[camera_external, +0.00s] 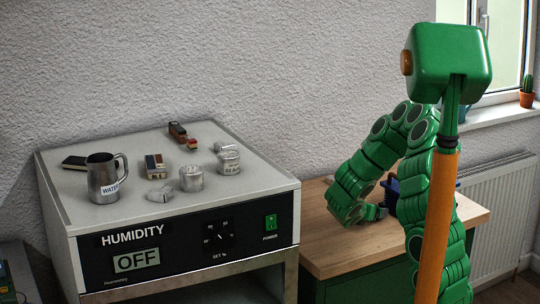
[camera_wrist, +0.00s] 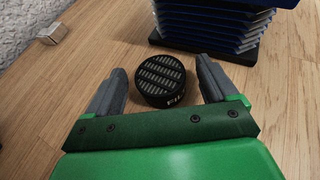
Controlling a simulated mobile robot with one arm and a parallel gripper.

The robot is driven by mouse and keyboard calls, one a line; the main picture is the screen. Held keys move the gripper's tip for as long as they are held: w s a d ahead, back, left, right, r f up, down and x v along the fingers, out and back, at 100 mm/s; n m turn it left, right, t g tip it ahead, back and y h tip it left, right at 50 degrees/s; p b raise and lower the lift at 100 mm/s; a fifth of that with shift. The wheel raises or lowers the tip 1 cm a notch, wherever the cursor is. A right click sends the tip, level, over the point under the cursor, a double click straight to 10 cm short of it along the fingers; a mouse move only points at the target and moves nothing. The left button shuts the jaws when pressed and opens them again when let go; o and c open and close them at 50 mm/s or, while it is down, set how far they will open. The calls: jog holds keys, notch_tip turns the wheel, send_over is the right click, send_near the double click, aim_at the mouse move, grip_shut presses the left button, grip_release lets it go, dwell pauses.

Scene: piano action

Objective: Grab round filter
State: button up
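The round filter (camera_wrist: 161,80) is a short black cylinder with a slotted grey top and white lettering on its side. It lies on the wooden tabletop (camera_wrist: 45,110), seen in the wrist view. My gripper (camera_wrist: 158,80) is open, with one grey finger on each side of the filter. There is a visible gap between the filter and each finger in the picture, and I cannot tell the height of the fingers over the table. In the external view my gripper (camera_external: 376,212) is low over the wooden table (camera_external: 330,250), and the filter is hidden there.
A stack of dark blue trays (camera_wrist: 212,25) stands just beyond the filter, to the right. A small pale block (camera_wrist: 53,32) lies near the wall at the left. The humidity cabinet (camera_external: 180,240) stands left of the table, with a metal jug (camera_external: 103,180) and several small items on top.

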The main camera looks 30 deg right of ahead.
jog(key=c, duration=1.1)
jog(key=shift+r, duration=0.1)
